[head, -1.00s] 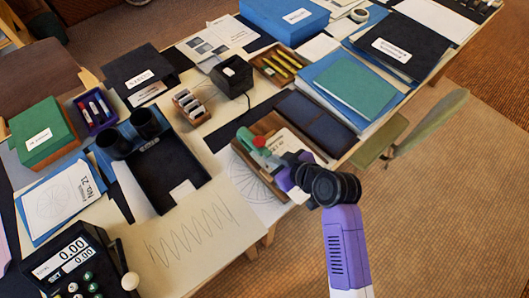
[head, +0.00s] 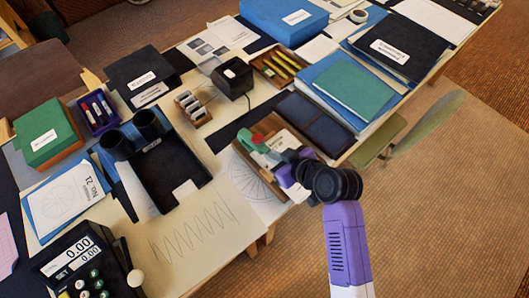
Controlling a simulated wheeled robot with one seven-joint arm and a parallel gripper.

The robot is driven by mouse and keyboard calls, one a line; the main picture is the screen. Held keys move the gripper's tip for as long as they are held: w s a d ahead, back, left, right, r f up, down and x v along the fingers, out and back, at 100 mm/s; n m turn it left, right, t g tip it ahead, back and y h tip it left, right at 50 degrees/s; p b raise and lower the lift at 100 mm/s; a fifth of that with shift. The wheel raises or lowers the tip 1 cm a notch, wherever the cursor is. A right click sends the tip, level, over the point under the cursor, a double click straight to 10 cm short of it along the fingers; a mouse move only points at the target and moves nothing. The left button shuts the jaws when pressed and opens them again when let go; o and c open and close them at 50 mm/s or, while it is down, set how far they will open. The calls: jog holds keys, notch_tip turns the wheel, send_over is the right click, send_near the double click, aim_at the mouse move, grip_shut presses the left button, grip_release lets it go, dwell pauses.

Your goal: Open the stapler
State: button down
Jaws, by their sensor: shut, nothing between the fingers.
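A small green item with a red part (head: 247,138) lies at the left end of a wooden tray, just beyond my gripper. It may be the stapler, but it is too small and partly covered to tell, and I cannot see whether it is open. My gripper (head: 277,166), at the end of the purple arm with a black wrist, is shut and empty. It is over the near side of the tray, close to the green item. Whether they touch is unclear.
The wooden tray (head: 272,124) holds a white card (head: 284,141). Dark blue folders (head: 316,123) lie to its right, and a black tray (head: 170,178) stands to its left. A drawing sheet (head: 200,222) covers the near table.

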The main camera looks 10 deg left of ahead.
aim_at(261, 140)
jog(key=shift+w+a+r+p, duration=0.15)
jog(key=shift+r+p, duration=0.2)
jog(key=shift+r, duration=0.35)
jog(key=shift+w+a+r+p, duration=0.1)
jog(key=shift+a+r+p, duration=0.1)
jog(key=shift+r+p, duration=0.5)
jog(key=shift+r, duration=0.25)
jog(key=shift+a, duration=0.1)
jog(key=shift+w+a+r+p, duration=0.15)
jog(key=shift+r+p, duration=0.15)
jog(key=shift+r, duration=0.1)
jog(key=shift+w+a+r+p, duration=0.15)
jog(key=shift+r+p, duration=0.1)
jog(key=shift+r, duration=0.25)
